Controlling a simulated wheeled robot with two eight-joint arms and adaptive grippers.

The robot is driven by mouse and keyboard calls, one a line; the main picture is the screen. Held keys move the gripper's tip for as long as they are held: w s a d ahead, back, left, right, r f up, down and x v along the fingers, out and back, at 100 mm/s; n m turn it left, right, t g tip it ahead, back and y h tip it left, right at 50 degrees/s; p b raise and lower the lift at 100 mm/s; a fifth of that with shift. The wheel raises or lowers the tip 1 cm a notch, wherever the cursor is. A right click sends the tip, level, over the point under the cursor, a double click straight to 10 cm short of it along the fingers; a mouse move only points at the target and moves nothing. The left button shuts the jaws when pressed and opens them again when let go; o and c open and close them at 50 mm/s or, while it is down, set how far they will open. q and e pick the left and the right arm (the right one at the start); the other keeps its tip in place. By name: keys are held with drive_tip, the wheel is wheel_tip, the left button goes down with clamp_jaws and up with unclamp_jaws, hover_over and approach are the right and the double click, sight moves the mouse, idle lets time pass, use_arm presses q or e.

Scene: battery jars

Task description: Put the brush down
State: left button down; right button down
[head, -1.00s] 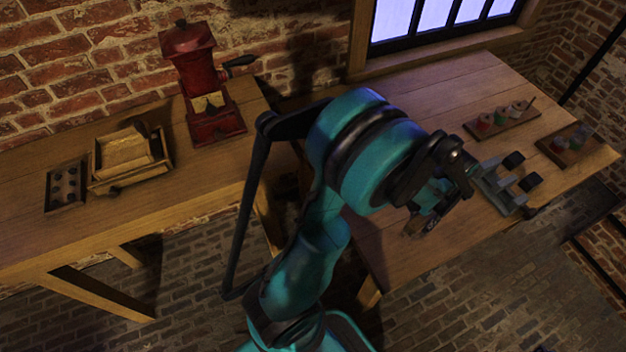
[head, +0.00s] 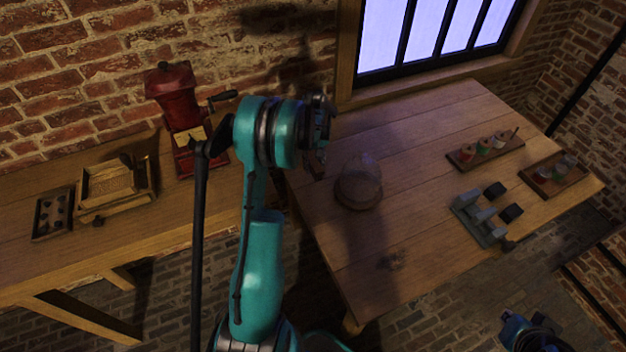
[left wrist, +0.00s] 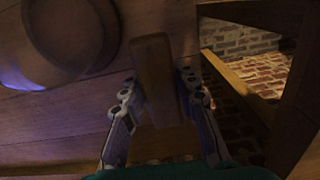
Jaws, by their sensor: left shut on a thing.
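In the left wrist view, my left gripper (left wrist: 157,85) is shut on the brush (left wrist: 153,60), seen as a plain wooden block between the two fingers. In the head view, my left gripper (head: 317,166) is at the left end of the right-hand table (head: 420,135), near the gap between the tables. My arm and wrist hide most of the gripper there, and I cannot make out the brush. Part of my right arm (head: 533,334) shows at the bottom right. Whether its gripper is open or shut does not show.
A glass jar on a round base (head: 358,184) stands just right of my left gripper. A grey metal fixture (head: 478,220), a rack of spools (head: 485,150) and a tray of small jars (head: 555,175) are further right. A red grinder (head: 180,110) and wooden box stand on the left table.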

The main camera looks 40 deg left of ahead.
sight(313, 189)
use_arm(q)
wheel_tip(313, 189, down, 10)
drive_tip(key=b, duration=0.3)
drive_tip(key=shift+a+r, duration=0.1)
drive_tip(key=shift+r, duration=0.05)
drive_tip(key=shift+f, duration=0.2)
drive_tip(key=c, duration=1.2)
unclamp_jaws()
drive_tip(key=shift+o, duration=0.2)
